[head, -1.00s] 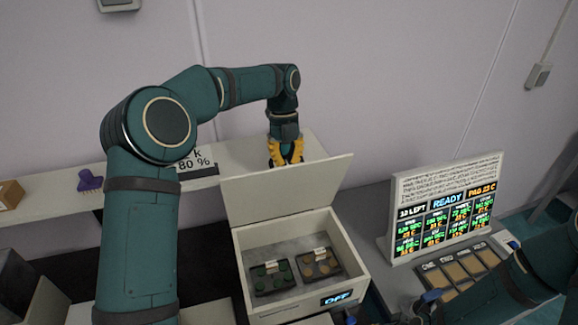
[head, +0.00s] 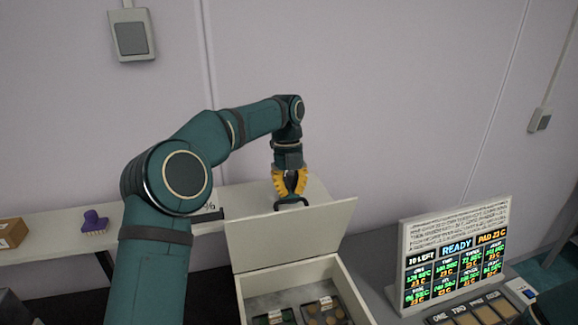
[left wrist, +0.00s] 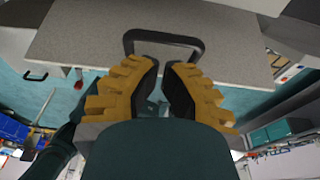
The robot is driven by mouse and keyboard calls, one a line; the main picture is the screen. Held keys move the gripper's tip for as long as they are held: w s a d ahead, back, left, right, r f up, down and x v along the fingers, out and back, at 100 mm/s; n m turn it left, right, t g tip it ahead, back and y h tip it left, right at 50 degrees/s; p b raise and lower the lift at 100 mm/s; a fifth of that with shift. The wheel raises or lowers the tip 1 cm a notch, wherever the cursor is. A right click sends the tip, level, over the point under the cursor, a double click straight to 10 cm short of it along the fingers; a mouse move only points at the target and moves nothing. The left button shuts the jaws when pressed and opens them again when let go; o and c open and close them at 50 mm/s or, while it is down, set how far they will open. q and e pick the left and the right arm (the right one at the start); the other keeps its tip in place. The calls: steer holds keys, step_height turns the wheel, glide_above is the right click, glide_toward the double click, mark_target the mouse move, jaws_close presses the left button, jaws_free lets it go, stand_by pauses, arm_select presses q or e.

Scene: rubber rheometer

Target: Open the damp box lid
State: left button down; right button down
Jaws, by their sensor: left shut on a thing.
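The damp box (head: 245,299) is pale, and its lid (head: 290,236) stands raised and tilted back at the hinge side. The dark lid handle (head: 292,202) shows above the lid's upper edge. My left gripper (head: 290,196) reaches down behind that edge and is shut on the handle. In the left wrist view the lid (left wrist: 220,30) lies ahead, with the black handle (left wrist: 163,35) by the fingertips of my left gripper (left wrist: 165,68). Inside the box are dark trays (head: 322,312) with round samples, cut off below. My right gripper is out of view.
A display panel (head: 455,250) reading READY stands right of the box, with a row of labelled pads (head: 480,312) before it. A shelf (head: 140,219) at left holds a purple object (head: 94,220) and a cardboard box (head: 12,233). My right forearm shows at lower right.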

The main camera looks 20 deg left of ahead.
arm_select(q)
steer(key=d+v, duration=0.1)
steer(key=v, duration=0.7)
steer(key=shift+a+r, duration=0.25)
steer(key=shift+a, duration=0.25)
